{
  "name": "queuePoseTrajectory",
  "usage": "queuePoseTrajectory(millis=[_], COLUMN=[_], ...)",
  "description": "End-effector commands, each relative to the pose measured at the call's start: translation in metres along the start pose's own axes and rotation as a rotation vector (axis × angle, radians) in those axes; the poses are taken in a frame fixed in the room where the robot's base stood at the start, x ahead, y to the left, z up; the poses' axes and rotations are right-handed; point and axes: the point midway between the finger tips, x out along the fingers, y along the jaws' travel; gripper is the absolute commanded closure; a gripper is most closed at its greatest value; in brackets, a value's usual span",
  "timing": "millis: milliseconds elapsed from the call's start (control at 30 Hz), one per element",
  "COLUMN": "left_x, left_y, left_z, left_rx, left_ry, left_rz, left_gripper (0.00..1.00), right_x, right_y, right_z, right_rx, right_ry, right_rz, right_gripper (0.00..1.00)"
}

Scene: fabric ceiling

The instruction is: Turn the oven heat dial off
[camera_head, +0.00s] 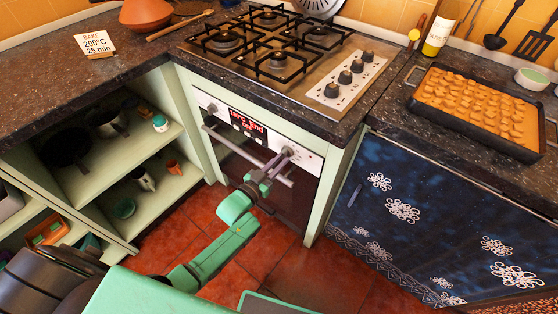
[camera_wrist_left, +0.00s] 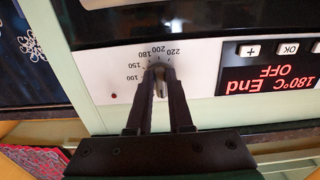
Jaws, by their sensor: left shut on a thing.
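The oven (camera_head: 262,148) is built in under the hob, with a pale control panel, a red display (camera_head: 248,124) and a dark door. The heat dial (camera_head: 288,152) is at the panel's right end. My left gripper (camera_head: 279,162) reaches it from below and in front. In the left wrist view, my left gripper's fingers (camera_wrist_left: 160,72) are shut on the dial (camera_wrist_left: 160,88), one on each side. Marks from 100 to 220 curve around the dial; its exact pointing is hidden by the fingers. The display (camera_wrist_left: 267,79) reads 180°C End OFF, upside down. My right gripper is not in view.
The oven door handle (camera_head: 230,150) runs just below the panel, close to my left gripper. A gas hob (camera_head: 270,85) with knobs is above. A full baking tray (camera_head: 415,100) stands on the right counter. Open shelves (camera_head: 150,195) are at left; red floor tiles lie between.

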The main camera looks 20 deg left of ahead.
Motion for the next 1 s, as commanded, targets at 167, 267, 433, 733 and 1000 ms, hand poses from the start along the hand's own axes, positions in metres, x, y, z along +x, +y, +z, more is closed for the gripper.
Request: queuePoseTrajectory(millis=[167,267,433,733,1000], left_x=[-0.001,-0.001,-0.001,0.0,-0.014], left_y=[0.0,0.0,0.0,0.0,0.0], left_z=[0.002,0.002,0.002,0.001,0.001], left_rx=[-0.014,-0.015,-0.015,-0.013,-0.013], left_ry=[-0.004,-0.004,-0.004,-0.002,-0.004], left_rz=[0.0,0.0,0.0,0.0,0.0], left_gripper=[1.0,1.0,1.0,0.51,0.51], right_x=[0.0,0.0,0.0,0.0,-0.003], right_y=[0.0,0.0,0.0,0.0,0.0], right_z=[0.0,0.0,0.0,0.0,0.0], right_rx=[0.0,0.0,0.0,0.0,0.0], right_ry=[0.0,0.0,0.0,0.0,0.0], right_rz=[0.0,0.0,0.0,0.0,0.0], right_gripper=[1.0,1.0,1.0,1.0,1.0])
